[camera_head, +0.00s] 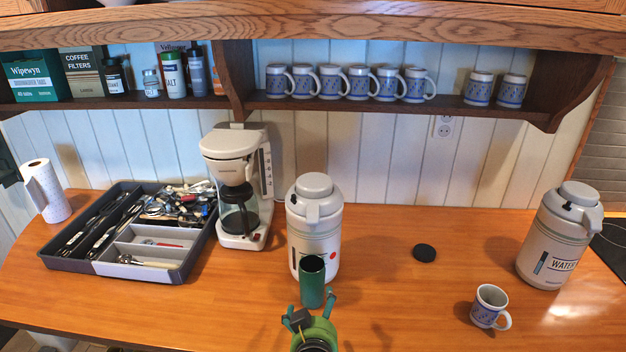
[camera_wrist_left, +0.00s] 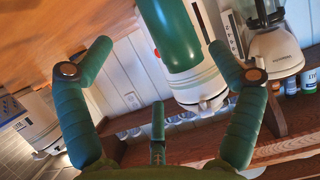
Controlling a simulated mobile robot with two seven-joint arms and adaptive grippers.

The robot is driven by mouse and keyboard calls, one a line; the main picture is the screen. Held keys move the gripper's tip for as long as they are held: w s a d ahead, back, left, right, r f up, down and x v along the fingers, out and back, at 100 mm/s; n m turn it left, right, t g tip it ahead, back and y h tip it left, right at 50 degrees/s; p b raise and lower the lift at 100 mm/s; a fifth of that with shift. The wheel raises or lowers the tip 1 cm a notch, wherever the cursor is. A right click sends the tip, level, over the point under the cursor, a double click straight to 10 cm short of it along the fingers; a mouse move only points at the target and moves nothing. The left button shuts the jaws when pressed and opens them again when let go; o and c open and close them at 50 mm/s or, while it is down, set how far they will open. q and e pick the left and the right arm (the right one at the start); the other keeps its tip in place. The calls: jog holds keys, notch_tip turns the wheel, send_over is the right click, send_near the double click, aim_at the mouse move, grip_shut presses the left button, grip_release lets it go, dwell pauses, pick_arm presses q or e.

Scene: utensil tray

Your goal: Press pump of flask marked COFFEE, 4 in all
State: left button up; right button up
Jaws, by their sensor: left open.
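A cream pump flask (camera_head: 314,207) with a grey top stands mid-counter; its marking is mostly hidden, and I cannot read it. A red dot shows on its side. A green tumbler (camera_head: 312,283) stands upright in front of it. My left gripper (camera_head: 311,306) is open on the near side of the tumbler. In the left wrist view, the tumbler (camera_wrist_left: 168,35) shows ahead between my spread fingers, with the flask (camera_wrist_left: 198,88) behind it. A second flask (camera_head: 556,236), marked WATER, stands at the right. My right gripper is not in view.
A coffee maker (camera_head: 237,185) and a utensil tray (camera_head: 75,266) stand left of the flask. A shelf (camera_head: 390,106) with several mugs runs above. The counter between the flasks is mostly clear.

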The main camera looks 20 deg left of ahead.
pick_arm(q)
grip_shut()
dwell(1.1)
